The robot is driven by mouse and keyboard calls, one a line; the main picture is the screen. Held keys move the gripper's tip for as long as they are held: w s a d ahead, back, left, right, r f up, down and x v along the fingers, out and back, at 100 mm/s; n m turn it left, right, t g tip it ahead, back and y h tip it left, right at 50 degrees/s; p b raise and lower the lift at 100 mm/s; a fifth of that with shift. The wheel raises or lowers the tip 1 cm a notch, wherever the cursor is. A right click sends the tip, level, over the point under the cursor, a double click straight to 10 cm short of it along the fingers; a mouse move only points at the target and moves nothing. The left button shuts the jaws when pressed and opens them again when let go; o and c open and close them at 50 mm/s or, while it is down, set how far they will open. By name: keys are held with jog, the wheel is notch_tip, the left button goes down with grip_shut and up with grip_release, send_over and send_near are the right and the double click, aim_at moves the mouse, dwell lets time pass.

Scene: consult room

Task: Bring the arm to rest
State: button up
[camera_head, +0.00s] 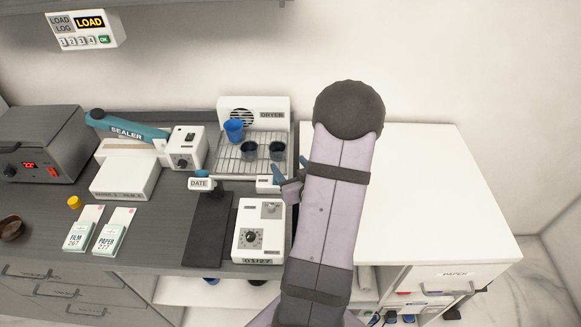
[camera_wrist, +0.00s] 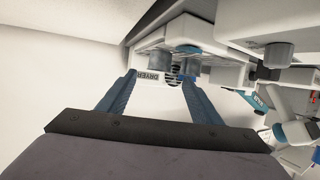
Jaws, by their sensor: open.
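My arm (camera_head: 328,210) reaches up from the bottom of the head view and stands in front of the boundary between the dark counter and the white cabinet. My gripper (camera_head: 288,167) shows only partly at the arm's left side, near the dryer's right edge. In the wrist view, my gripper (camera_wrist: 158,80) has its two blue fingers spread apart with nothing between them. The dryer (camera_wrist: 153,76) appears beyond the fingertips, tilted in that view. The dryer (camera_head: 277,103) also stands on the counter in the head view.
A blue cup (camera_head: 234,130) and two dark cups (camera_head: 249,151) are on the dryer's rack. A date stamp (camera_head: 200,184) and a dial box (camera_head: 258,228) stand in front of it. A sealer (camera_head: 124,172) is left. The white cabinet top (camera_head: 435,190) is clear.

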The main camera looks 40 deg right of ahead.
dwell(0.3)
jog(key=w+g, duration=0.1)
jog(key=w, duration=0.1)
jog(key=w+r+g, duration=0.1)
jog(key=w, duration=0.1)
jog(key=w+a+p, duration=0.1)
jog(key=w, duration=0.2)
jog(key=shift+r+g, duration=0.4)
jog(key=w+a+r+m+g+y+p, duration=0.15)
jog(key=a+r, duration=0.25)
jog(key=a, duration=0.6)
jog(key=w+a+r+g+y, duration=0.1)
jog(key=a+r+g+y, duration=0.2)
jog(key=a, duration=0.6)
jog(key=w+a+r+g+y+p, duration=0.15)
jog(key=a+r, duration=0.35)
jog(key=a, duration=0.5)
jog(key=s+f+n+g+b, duration=0.2)
jog(key=s+f, duration=0.5)
jog(key=s, duration=0.5)
jog(key=s+f+n+g+b, duration=0.2)
jog(key=s+f+n, duration=0.2)
jog(key=s, duration=0.8)
notch_tip(320, 180, down, 3)
jog(key=shift+r+h, duration=0.15)
jog(key=shift+h, duration=0.15)
